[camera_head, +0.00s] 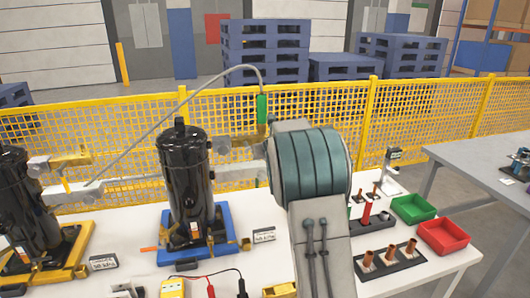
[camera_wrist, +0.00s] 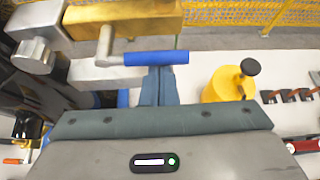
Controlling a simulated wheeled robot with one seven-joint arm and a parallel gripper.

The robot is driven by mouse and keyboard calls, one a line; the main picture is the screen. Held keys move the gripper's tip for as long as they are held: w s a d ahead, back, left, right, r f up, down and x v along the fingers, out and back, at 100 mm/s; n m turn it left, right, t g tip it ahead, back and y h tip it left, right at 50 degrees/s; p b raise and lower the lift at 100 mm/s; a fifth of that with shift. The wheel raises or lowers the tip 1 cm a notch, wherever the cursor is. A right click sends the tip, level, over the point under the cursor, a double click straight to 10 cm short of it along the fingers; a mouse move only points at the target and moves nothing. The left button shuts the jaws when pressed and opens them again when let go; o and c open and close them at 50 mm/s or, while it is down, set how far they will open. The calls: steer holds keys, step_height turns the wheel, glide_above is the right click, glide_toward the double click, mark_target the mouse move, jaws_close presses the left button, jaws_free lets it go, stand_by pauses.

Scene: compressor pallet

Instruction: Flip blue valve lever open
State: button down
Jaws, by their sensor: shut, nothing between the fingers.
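The blue valve lever (camera_wrist: 155,57) lies roughly horizontal in the wrist view, its sleeve on a bent metal arm that comes down from a brass valve body (camera_wrist: 130,14). My gripper (camera_wrist: 159,72) is shut and empty. Its teal fingers point at the lever from below in the picture, with the tips at the middle of the blue sleeve; I cannot tell whether they touch it. In the head view my arm hides the lever and the fingertips. A brass fitting (camera_head: 244,141) shows there beside the black compressor (camera_head: 185,180) on its blue base.
A yellow part with a black knob (camera_wrist: 226,83) stands right of my fingers. A hose with a green handle (camera_head: 262,108) arches above. Green (camera_head: 413,208) and red (camera_head: 444,237) bins and copper fittings are on the table's right. A yellow mesh fence (camera_head: 315,103) runs behind.

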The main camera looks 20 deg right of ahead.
step_height(320, 180, down, 4)
steer(key=b, duration=0.4)
steer(key=v, duration=1)
steer(key=shift+s+p, duration=0.4)
steer(key=shift+s, duration=0.05)
steer(key=shift+d+r, duration=0.1)
steer(key=shift+d, duration=0.05)
steer(key=s+m+g+h, duration=0.2)
steer(key=s+m+h, duration=0.2)
steer(key=s+m, duration=1.45)
steer(key=s+a+f+m+g+y, duration=0.2)
steer(key=s+a+f+m+g, duration=0.1)
steer(key=s+m, duration=0.5)
steer(key=s+a+f+m+g+y, duration=0.2)
steer(key=s+a+f+m+g, duration=0.2)
steer(key=s+m, duration=0.5)
steer(key=s+a+f, duration=0.2)
steer(key=a, duration=0.1)
steer(key=shift+a+y, duration=0.4)
